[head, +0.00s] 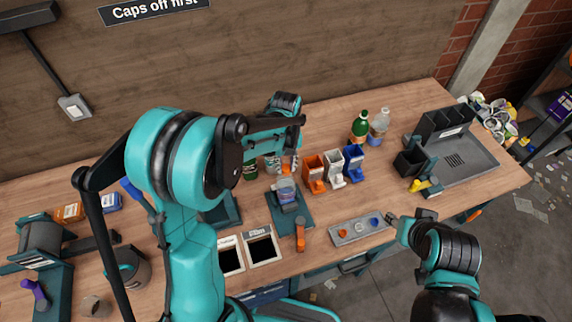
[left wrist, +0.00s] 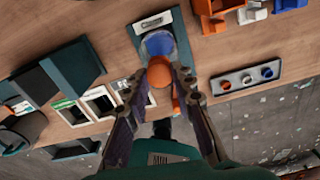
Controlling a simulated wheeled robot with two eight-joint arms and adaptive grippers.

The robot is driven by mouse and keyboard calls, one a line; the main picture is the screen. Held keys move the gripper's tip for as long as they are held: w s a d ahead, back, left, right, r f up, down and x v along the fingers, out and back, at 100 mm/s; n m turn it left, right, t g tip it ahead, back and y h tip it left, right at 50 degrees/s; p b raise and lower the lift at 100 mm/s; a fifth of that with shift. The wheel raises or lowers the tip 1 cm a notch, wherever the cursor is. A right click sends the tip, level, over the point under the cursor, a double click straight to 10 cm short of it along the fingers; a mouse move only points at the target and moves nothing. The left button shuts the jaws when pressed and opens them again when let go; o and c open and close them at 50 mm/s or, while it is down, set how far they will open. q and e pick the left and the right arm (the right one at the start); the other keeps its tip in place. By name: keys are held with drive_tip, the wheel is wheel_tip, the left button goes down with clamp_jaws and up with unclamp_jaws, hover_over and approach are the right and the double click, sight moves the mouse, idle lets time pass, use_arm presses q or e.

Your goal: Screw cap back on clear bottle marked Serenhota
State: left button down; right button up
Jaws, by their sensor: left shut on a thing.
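My left gripper (head: 284,164) is shut on an orange cap (left wrist: 160,72), seen between its fingertips in the left wrist view. A clear, bluish container (head: 287,190), perhaps the bottle, stands in a dark teal fixture (head: 300,218) just below the gripper. In the left wrist view this container (left wrist: 157,44) lies just beyond the cap. I cannot tell whether cap and container touch. No Serenhota marking is legible. Another clear bottle (head: 379,122) stands at the back right beside a green bottle (head: 360,125). My right gripper (head: 397,220) is by the grey tray; its jaws are unclear.
The grey tray (head: 357,238) holds orange, white and blue caps. Orange, white and blue bins (head: 314,168) stand behind it. Two framed dark panels (head: 262,250) lie left of the fixture. An orange handle (head: 300,238) is at its front. A grey sink-like station (head: 470,158) is far right.

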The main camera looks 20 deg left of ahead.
use_arm(q)
drive_tip(key=c, duration=1.2)
unclamp_jaws()
drive_tip(key=shift+w, duration=0.1)
